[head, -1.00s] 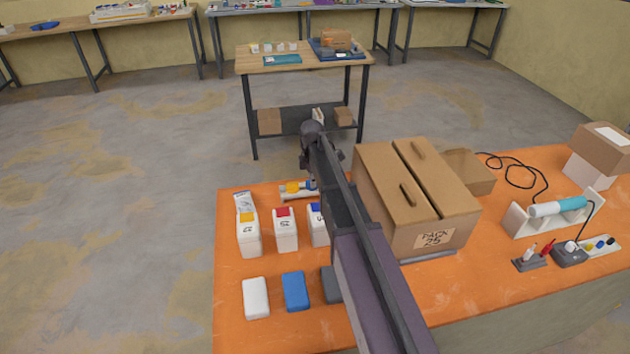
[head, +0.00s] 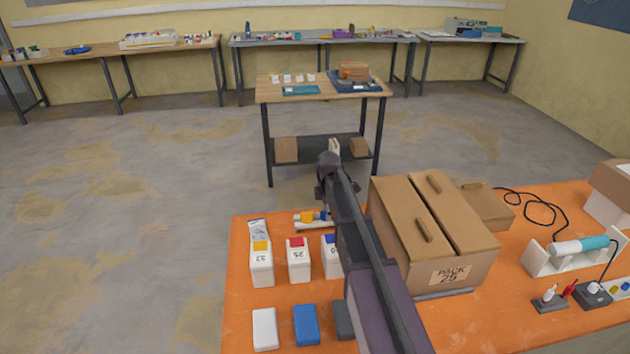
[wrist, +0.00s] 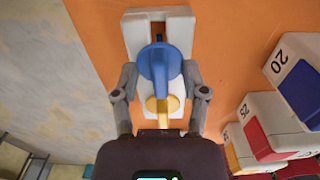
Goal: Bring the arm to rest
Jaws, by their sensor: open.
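My gripper (wrist: 159,78) is open in the wrist view, with one finger on each side of a blue round-headed piece (wrist: 160,62) and a yellow piece (wrist: 163,105). These sit on a white holder (wrist: 150,20) on the orange table. The fingers look clear of them, but I cannot tell the height between. In the head view my arm (head: 365,250) reaches forward over the orange table (head: 450,325), and its fingers are hidden. The holder shows beside the arm, with the yellow piece (head: 307,217) on it.
White boxes with yellow (head: 261,265), red (head: 299,262) and blue (head: 331,258) labels stand left of the arm. White (head: 265,329) and blue (head: 306,325) blocks lie nearer. A large carton (head: 450,255) stands close right of the arm. Floor is open to the left.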

